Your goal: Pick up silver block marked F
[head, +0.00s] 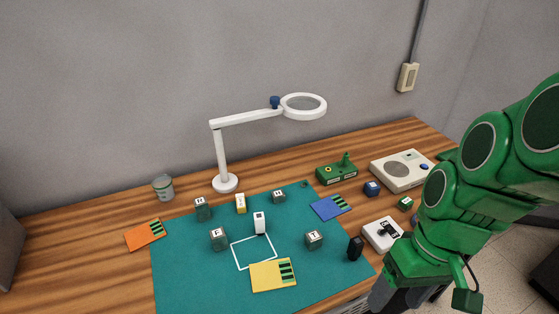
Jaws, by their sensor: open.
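A small silver-grey block (218,239) with a white top label stands on the teal mat, left of the white square outline. Its letter looks like F but is small and not sure. Similar grey blocks with letter labels stand at the mat's back left (203,210), back middle (278,197) and right (314,240); their letters are hard to read.
The teal mat (185,285) also bears a white block (259,222), a yellow-and-white block (240,203) and a yellow card (273,275). A white lamp (221,155) stands behind. A black upright object (355,248) and white device (379,238) are near my arm. The mat's front left is clear.

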